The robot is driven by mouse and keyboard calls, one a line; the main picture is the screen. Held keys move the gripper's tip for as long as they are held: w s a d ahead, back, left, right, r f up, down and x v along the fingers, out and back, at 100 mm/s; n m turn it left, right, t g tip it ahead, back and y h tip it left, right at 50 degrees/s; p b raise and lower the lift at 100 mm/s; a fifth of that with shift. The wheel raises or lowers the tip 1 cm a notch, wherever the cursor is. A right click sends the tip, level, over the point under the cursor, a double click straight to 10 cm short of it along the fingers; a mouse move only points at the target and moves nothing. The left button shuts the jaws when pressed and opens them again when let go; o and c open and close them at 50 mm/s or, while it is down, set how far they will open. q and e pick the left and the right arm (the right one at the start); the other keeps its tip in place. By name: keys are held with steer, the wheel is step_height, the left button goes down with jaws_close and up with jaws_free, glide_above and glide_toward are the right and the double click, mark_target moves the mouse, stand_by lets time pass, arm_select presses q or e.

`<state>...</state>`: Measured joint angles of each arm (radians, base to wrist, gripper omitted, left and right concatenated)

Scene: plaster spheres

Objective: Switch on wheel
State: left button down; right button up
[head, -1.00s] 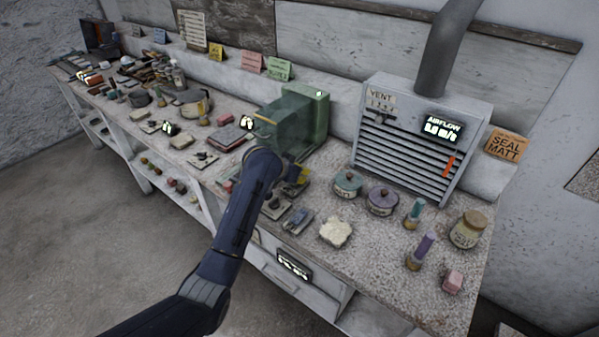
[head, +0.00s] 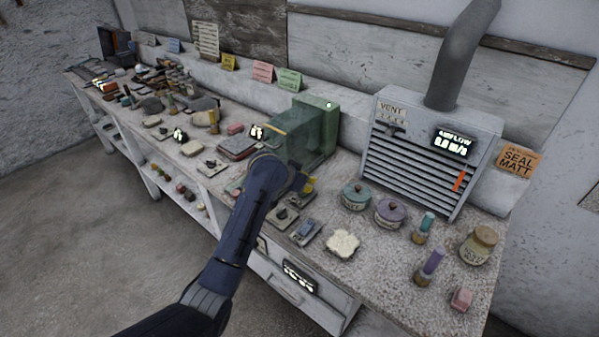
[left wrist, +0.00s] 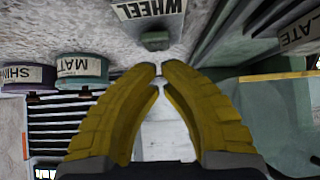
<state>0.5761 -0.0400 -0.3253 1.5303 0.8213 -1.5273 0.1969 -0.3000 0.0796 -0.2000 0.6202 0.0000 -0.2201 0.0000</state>
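In the left wrist view, the plate marked WHEEL (left wrist: 148,9) lies at the top, with a small dark green-grey switch (left wrist: 155,40) beside it. My left gripper (left wrist: 159,68) has yellow fingers with tips nearly together and nothing visible between them. The tips appear just below the switch in that view; whether they touch it I cannot tell. In the head view, the left gripper (head: 309,185) is mostly hidden behind my dark arm, at the bench by the green machine (head: 316,130). The WHEEL plate cannot be made out there. My right gripper is not in view.
Lidded teal (head: 355,197) and purple (head: 389,212) pots stand right of the gripper, before the grey vent unit (head: 425,150). Small plates (head: 305,231) and a pale lump (head: 342,244) lie near the front edge. Several tools crowd the bench's left side.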

arm_select(q)
step_height(320, 180, up, 3)
steer(key=shift+w+d+r, duration=0.1)
steer(key=shift+w, duration=0.05)
steer(key=w+r+v, duration=0.1)
steer(key=v, duration=0.8)
steer(key=shift+d+r, duration=0.2)
steer(key=shift+r, duration=0.05)
steer(key=shift+s, duration=0.15)
